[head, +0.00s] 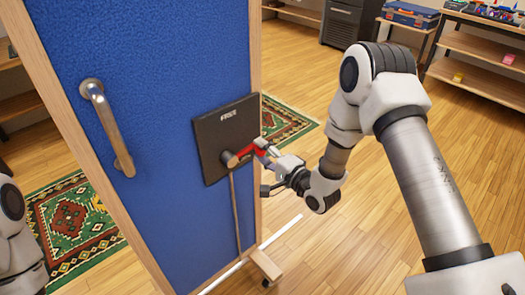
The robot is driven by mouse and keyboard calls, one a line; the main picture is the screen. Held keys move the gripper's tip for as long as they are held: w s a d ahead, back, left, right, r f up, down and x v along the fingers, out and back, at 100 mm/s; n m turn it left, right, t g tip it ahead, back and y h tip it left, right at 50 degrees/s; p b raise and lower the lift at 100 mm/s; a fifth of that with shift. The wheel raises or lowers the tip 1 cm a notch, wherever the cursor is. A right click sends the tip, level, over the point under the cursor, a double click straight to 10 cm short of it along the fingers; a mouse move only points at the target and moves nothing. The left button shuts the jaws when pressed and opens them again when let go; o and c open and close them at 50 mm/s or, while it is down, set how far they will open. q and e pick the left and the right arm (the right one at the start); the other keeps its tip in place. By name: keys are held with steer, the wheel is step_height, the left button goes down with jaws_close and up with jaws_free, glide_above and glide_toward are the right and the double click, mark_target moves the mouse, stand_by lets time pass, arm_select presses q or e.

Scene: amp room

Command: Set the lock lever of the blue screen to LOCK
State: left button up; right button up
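The blue screen (165,60) stands upright in a pale wooden frame. A black plate (211,136) on its right side bears the word FREE near the top. The lock lever (247,152) has a grey round hub low on the plate and a red arm pointing right and slightly up. My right gripper (264,170) is at the plate's right edge, by the red arm's end. Its fingers look spread, one near the red arm and one lower; whether they touch it is unclear. Any lettering near the hub is unreadable. My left gripper is out of view.
A metal pull handle (108,128) sticks out from the screen's left side. The screen's wooden foot (265,264) stands on the floor. Patterned rugs (75,220) lie behind it. Shelves (485,70) stand at the back right. The floor right of the screen is open.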

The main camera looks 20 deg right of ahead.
steer(key=v, duration=1.2)
steer(key=shift+r, duration=0.1)
